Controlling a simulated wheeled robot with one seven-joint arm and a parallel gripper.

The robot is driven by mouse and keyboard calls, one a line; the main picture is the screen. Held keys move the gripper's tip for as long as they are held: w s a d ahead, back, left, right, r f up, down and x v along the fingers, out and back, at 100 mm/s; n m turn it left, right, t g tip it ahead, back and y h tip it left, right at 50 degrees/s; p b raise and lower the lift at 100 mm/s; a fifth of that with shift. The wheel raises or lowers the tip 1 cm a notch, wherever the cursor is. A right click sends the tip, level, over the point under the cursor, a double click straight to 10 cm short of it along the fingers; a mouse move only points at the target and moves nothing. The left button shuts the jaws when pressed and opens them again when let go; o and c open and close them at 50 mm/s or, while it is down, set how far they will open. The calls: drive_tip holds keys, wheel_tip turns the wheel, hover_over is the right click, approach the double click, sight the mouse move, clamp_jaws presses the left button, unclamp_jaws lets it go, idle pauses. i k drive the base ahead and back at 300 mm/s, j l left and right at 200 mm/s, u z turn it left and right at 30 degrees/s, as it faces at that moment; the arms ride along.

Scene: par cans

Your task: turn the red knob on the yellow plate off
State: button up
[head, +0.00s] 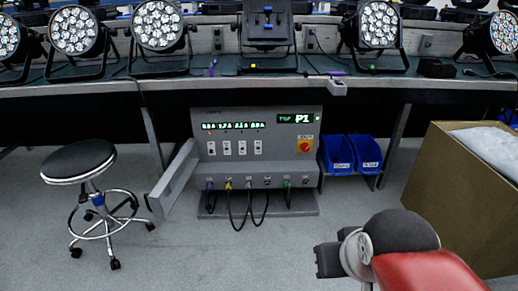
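The red knob (305,146) sits on a small yellow plate (305,151), on the right part of the grey panel front. It is small in the head view, and I cannot tell which way it points. The grey panel box (262,150) stands under the long bench; green digits and a lit "P1" display (302,119) show above the knob. My arm shows at the lower right, with a dark block at its left end that seems to be my gripper (327,261). It is below and apart from the panel. Its fingers cannot be made out.
Cables (247,208) hang from the panel's lower sockets. Blue bins (350,154) stand right of the panel. A large cardboard box (440,190) is at the right, a black stool (79,160) at the left. Par lights (157,25) line the bench. Floor before the panel is clear.

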sight(304, 147)
drive_tip(key=i+j, duration=0.15)
drive_tip(key=i, duration=0.35)
drive_tip(key=i+j, duration=0.15)
drive_tip(key=i, duration=0.35)
drive_tip(key=i+j, duration=0.15)
drive_tip(key=i, duration=0.35)
drive_tip(key=l+z, duration=0.05)
